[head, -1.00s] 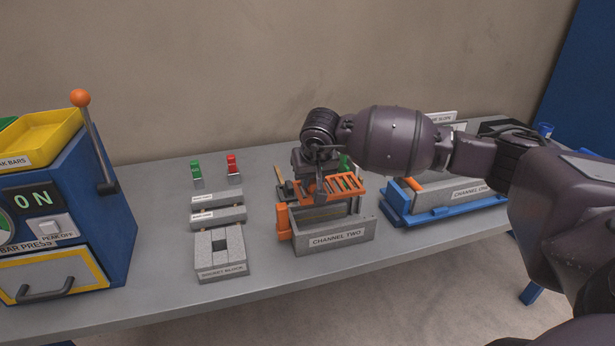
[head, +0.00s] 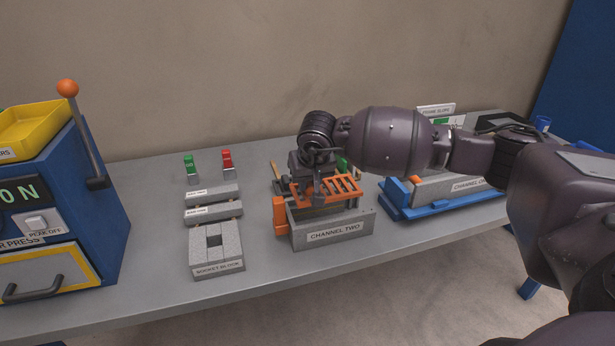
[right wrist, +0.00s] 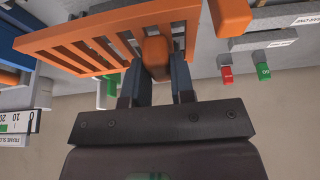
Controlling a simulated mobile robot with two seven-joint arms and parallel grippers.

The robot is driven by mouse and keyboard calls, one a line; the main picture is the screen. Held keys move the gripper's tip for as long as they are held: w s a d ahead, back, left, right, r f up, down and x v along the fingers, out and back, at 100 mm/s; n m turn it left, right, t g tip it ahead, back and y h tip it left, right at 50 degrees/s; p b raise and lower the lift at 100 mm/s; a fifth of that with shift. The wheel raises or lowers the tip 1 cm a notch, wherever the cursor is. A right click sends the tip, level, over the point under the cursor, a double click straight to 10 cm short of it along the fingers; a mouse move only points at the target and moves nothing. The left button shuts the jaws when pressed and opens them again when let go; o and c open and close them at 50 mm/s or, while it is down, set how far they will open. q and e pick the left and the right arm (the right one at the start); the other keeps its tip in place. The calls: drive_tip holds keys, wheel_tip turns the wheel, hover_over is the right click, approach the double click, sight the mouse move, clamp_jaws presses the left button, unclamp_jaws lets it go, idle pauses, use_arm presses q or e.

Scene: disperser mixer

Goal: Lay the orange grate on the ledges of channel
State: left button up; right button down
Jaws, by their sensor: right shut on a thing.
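The orange slotted grate (head: 328,190) is held by my right gripper (head: 318,181) over the grey channel two (head: 333,234). In the right wrist view the fingers (right wrist: 156,78) are shut on the grate's orange knob (right wrist: 155,55), and the grate (right wrist: 100,45) spreads out beyond them. In the head view the grate sits low over the channel's opening, close to its rim. I cannot tell whether it touches the ledges, which it and the gripper hide. My left gripper is not in view.
The grey socket block (head: 216,250) stands left of the channel, with green (head: 190,169) and red (head: 227,162) pieces behind it. The blue press (head: 70,230) is at the far left. Channel one (head: 440,190) is in a blue frame at the right.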

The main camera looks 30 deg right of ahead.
wheel_tip(320, 180, down, 2)
drive_tip(key=shift+f+b, duration=0.1)
drive_tip(key=shift+b, duration=0.4)
drive_tip(key=shift+f, duration=0.3)
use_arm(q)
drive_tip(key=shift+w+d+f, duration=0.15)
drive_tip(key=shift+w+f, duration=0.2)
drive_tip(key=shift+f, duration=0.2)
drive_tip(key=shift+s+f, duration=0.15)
use_arm(e)
drive_tip(key=shift+b, duration=0.3)
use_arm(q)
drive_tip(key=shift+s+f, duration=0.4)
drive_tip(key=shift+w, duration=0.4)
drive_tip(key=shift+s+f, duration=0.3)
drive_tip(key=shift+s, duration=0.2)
